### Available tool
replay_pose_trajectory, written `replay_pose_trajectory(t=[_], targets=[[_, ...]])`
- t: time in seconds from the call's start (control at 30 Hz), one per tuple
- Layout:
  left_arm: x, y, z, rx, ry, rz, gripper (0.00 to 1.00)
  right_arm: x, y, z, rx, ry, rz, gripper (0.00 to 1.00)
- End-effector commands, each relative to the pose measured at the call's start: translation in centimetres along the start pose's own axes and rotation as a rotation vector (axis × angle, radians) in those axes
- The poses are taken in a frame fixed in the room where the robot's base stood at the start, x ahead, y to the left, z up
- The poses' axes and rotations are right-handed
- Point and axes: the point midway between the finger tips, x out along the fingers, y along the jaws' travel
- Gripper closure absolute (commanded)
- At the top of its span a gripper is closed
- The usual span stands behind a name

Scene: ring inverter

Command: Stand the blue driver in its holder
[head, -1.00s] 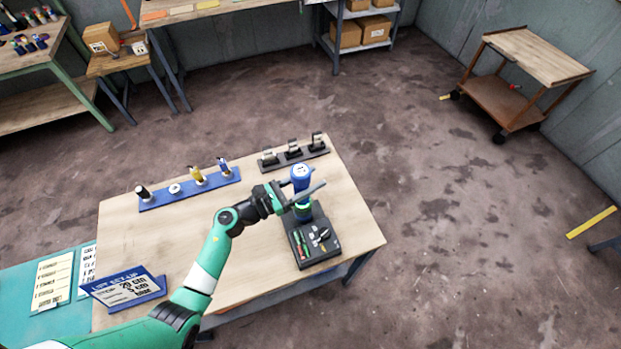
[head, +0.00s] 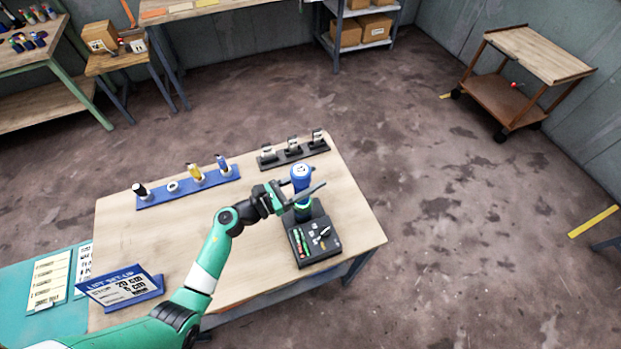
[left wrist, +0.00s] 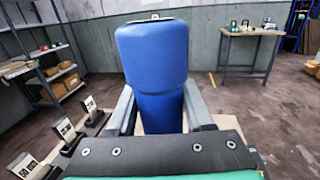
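The blue driver (head: 300,175) is upright at the back of a black tray (head: 321,254) on the table. A green band or ring (head: 303,212) shows around its low end; whether its tip is seated is hidden. My left gripper (head: 300,192) has a finger on either side of the driver, and in the left wrist view the blue handle (left wrist: 158,60) rises between the fingers (left wrist: 160,108), which appear to press its sides. My right gripper is out of view.
A blue rack (head: 210,182) with several upright pieces stands left of the driver. A dark rack (head: 285,157) with clips stands behind it. A lift set-up sign (head: 125,287) is at the table's front left. The table (head: 240,260) between them is clear.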

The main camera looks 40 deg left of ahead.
Motion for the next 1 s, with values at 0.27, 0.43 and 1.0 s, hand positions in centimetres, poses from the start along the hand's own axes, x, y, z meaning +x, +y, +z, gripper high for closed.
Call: replay_pose_trajectory(t=[0.27, 0.43, 1.0], targets=[[0.0, 0.0, 0.0, 0.000, 0.001, 0.000, 0.14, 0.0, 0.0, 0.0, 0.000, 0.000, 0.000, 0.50], [-0.1, 0.0, -0.2, -0.001, 0.005, 0.000, 0.14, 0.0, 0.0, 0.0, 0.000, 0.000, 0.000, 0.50], [-10.2, 0.1, -0.1, -0.001, 0.002, 0.006, 0.14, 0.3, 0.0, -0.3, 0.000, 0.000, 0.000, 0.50]])
